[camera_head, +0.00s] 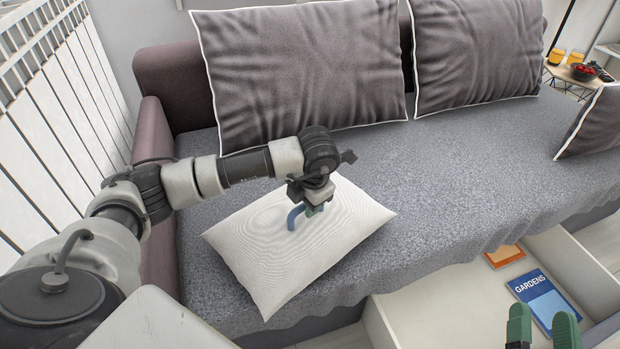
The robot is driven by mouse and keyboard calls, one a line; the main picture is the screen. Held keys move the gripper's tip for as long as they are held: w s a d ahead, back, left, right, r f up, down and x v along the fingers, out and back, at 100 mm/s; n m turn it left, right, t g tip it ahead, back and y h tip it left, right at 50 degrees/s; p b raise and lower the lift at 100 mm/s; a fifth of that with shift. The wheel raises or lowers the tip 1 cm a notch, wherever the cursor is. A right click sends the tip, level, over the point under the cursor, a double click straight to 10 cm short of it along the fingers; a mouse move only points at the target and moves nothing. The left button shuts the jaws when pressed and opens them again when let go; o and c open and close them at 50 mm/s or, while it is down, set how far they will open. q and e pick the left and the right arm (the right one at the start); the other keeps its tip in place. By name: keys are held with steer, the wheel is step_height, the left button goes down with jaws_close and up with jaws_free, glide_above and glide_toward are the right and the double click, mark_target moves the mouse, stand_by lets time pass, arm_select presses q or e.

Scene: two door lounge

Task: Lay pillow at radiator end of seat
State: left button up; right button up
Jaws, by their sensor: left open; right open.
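The white pillow (262,262) lies flat on the grey sofa seat (470,190), at its left end, with its front corner near the seat's front edge. My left gripper (304,216) has blue fingers, is open and is at the pillow's upper right part. I cannot tell whether its fingertips touch the cloth. My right gripper (543,328) shows only its green fingers at the bottom right, open and empty, away from the pillow. The white radiator (65,130) stands at the far left, beyond the sofa's armrest (155,150).
Two large grey cushions (305,70) (475,50) lean on the backrest, and another cushion (595,125) is at the right. An open drawer (425,315) below the seat holds a blue book (545,298) and an orange one (504,256). A side table stands back right.

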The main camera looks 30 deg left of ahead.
arm_select(q)
steer(key=p+v, duration=0.2)
steer(key=v, duration=0.8)
steer(key=shift+r+p, duration=0.2)
steer(key=shift+p, duration=0.1)
arm_select(e)
step_height(320, 180, down, 8)
steer(key=s+d+g+h, duration=0.2)
steer(key=g, duration=0.5)
steer(key=shift+s+f+g+h, duration=0.2)
steer(key=shift+f+g+h, duration=0.05)
steer(key=shift+g+h, duration=0.05)
arm_select(q)
steer(key=shift+d, duration=0.15)
arm_select(e)
steer(key=shift+d, duration=0.1)
